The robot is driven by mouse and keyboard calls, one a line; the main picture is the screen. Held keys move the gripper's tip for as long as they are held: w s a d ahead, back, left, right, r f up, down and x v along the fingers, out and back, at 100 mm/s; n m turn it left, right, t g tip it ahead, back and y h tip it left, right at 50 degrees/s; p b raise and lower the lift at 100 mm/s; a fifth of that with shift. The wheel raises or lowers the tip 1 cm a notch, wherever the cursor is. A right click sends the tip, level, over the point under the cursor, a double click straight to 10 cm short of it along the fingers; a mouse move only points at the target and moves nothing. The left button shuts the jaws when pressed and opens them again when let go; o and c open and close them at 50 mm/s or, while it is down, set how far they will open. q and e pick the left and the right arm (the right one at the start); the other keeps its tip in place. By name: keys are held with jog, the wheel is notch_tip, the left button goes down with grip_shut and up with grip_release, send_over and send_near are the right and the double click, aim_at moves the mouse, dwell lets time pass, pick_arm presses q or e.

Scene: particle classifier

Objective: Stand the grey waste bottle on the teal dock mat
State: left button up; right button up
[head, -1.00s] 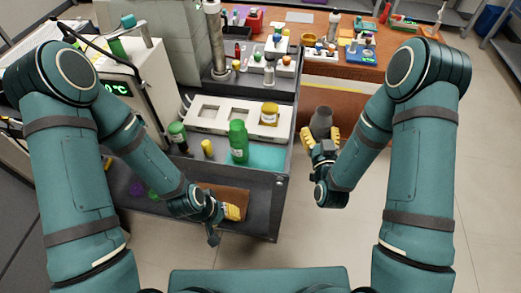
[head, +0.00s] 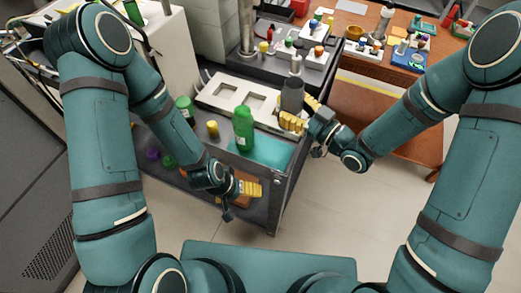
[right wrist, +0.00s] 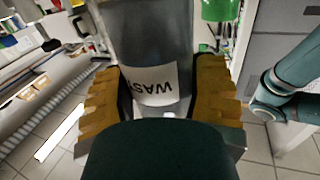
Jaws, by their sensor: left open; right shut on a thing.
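The grey waste bottle (head: 292,94) is upright in my right gripper (head: 294,114), whose yellow fingers are shut around it. In the right wrist view the bottle (right wrist: 150,35) fills the space between the fingers, with part of its white label showing. It appears above the far right part of the cart top; I cannot tell its exact height. The teal dock mat (head: 272,154) lies at the cart's near right corner, nearer me than the bottle. My left gripper (head: 250,189) is open and empty, low in front of the cart.
A green bottle (head: 244,128) stands at the mat's left edge. The mat's right part is clear.

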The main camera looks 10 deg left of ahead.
jog(key=s+a+n+g+y, duration=0.3)
jog(key=s+g, duration=0.1)
jog(key=g, duration=0.1)
jog(key=shift+n, duration=0.3)
notch_tip(320, 180, down, 10)
jog(key=b, duration=0.3)
jog(key=shift+d+r, duration=0.1)
jog(key=shift+r, duration=0.1)
jog(key=shift+f+b, duration=0.25)
jog(key=shift+b, duration=0.05)
jog(key=o, duration=1.2)
